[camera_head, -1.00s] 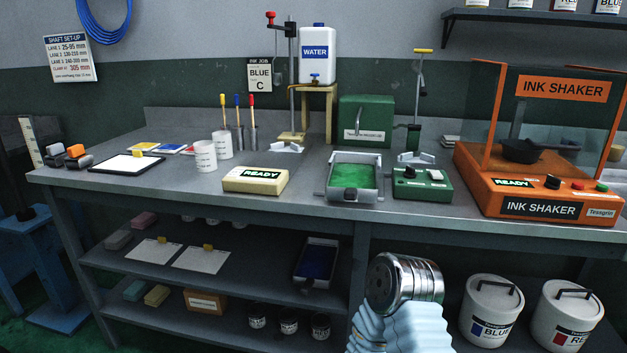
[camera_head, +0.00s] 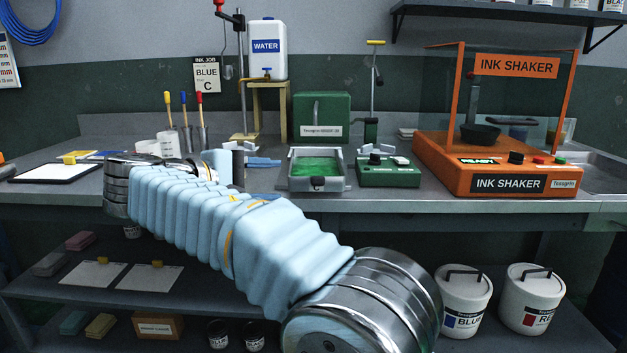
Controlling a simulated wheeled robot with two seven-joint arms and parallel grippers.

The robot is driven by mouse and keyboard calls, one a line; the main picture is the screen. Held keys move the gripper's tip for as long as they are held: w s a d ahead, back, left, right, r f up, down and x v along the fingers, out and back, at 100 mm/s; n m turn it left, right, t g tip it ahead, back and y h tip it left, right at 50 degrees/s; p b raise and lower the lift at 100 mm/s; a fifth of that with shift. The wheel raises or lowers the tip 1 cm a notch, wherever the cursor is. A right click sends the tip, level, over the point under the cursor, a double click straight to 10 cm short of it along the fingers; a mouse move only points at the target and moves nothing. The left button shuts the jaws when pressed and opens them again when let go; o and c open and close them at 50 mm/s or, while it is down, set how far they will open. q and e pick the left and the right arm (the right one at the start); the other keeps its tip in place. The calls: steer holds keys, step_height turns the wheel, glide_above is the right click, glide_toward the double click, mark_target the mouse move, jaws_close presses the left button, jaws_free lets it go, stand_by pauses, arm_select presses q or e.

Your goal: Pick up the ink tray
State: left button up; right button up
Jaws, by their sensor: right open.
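A grey metal tray (camera_head: 293,182) filled with green ink sits on the workbench, with a dark latch or handle at its front. My right arm reaches up from the lower right, and its gripper (camera_head: 264,155) is open just left of the tray, above the bench. Its fingers point right toward the tray, apart from it and empty. A second tray, dark blue inside, which lay on the lower shelf earlier, is now hidden behind my arm. My left gripper is not in view.
A green control box (camera_head: 388,173) stands close right of the tray, and the orange ink shaker (camera_head: 508,183) stands farther right. A green box (camera_head: 322,117) and the water container (camera_head: 266,48) stand behind. White buckets (camera_head: 463,302) are below the bench.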

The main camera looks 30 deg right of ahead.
mark_target(296, 181)
steer(key=x, duration=1.2)
steer(key=shift+d+f, duration=0.15)
steer(key=shift+d, duration=0.15)
steer(key=shift+c, duration=0.3)
jaws_close()
stand_by(0.6)
